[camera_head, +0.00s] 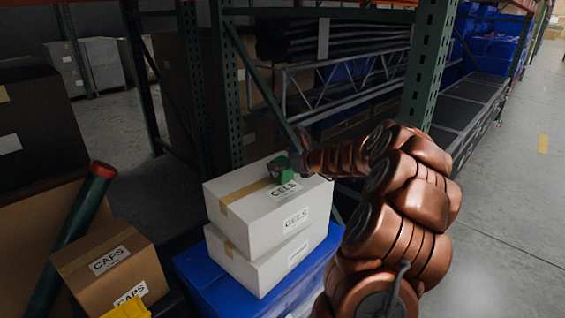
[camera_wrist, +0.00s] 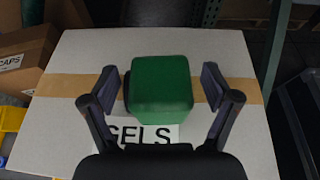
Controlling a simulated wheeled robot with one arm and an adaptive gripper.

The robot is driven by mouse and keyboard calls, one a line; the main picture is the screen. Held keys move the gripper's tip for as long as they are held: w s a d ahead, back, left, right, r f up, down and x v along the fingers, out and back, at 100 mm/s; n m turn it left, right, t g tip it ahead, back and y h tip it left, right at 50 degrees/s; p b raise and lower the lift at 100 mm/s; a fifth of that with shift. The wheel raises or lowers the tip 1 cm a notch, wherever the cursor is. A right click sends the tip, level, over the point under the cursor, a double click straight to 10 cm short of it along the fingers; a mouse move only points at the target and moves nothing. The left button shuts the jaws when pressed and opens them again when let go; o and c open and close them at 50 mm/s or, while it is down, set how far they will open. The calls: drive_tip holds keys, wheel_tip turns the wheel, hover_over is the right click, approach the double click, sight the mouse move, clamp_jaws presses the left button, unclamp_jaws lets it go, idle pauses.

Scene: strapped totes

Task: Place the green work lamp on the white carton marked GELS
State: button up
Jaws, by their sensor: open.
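The green work lamp (camera_head: 280,168) is a small green block shape on top of the upper white carton marked GELS (camera_head: 232,222), near its far right part. In the wrist view the lamp (camera_wrist: 160,88) sits between the fingers of my gripper (camera_wrist: 160,80), just beyond the GELS label on the carton top (camera_wrist: 75,115). The fingers are open, one on each side, with a visible gap on the right; the left gap is dark and hard to judge. My gripper (camera_head: 296,158) also shows at the lamp in the head view.
A second white carton (camera_head: 268,272) lies under the GELS carton, on a blue tote (camera_head: 300,292). A green rack post (camera_head: 430,65) rises behind my arm.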

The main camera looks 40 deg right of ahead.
drive_tip(key=shift+r, duration=0.2)
drive_tip(key=p+v, duration=0.1)
drive_tip(key=v, duration=1.1)
drive_tip(key=shift+f, duration=0.1)
